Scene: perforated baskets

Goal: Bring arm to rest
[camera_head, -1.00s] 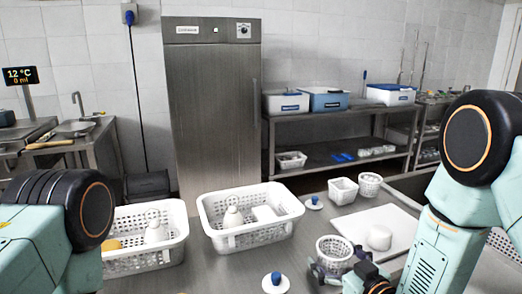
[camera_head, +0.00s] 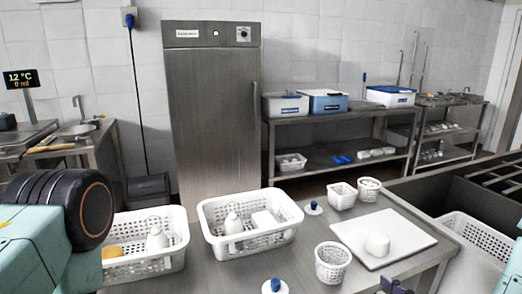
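My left arm (camera_head: 70,220) stands at the left edge, and its gripper is out of view. Of my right gripper (camera_head: 396,287), only a dark tip shows at the bottom edge, below the white cutting board (camera_head: 353,231); whether it is open or shut cannot be told. A sliver of my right arm (camera_head: 512,272) shows at the lower right corner. A white round object (camera_head: 377,245) lies on the board. A small perforated basket (camera_head: 332,262) stands left of the board, apart from the visible gripper tip.
Two larger white baskets (camera_head: 205,222) (camera_head: 178,262) hold white items; the left one also holds something yellow. Two small containers (camera_head: 342,195) (camera_head: 369,189) stand at the back of the table. A white crate (camera_head: 470,240) is at right.

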